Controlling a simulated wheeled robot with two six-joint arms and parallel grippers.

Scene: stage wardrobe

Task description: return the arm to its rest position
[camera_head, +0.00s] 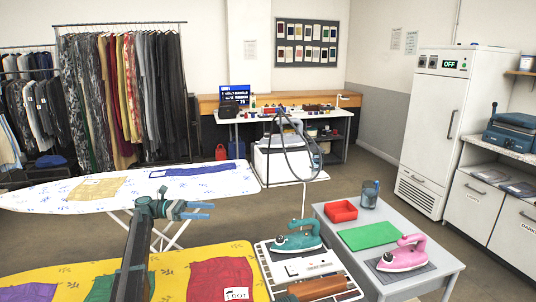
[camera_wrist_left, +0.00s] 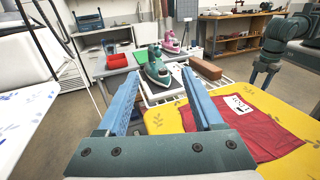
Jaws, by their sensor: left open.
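My left gripper (camera_head: 208,211) is open, and no object shows between its blue fingers. In the head view it hangs over the gap between the white ironing board (camera_head: 222,183) and the yellow patterned cloth (camera_head: 190,262). My left arm (camera_head: 133,262) rises to it from the bottom edge. In the left wrist view the spread, empty fingers (camera_wrist_left: 161,85) point toward the teal iron (camera_wrist_left: 155,72), which stands well beyond them. Part of another arm, apparently my right one, shows at the upper right of that view; its fingers cannot be made out.
The teal iron also shows in the head view (camera_head: 297,243), on a white rack beside a brown block (camera_head: 317,288). A grey table (camera_head: 425,272) bears a red tray (camera_head: 341,211), green mat (camera_head: 369,235), cup (camera_head: 369,194) and pink iron (camera_head: 402,254). Clothes racks stand behind.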

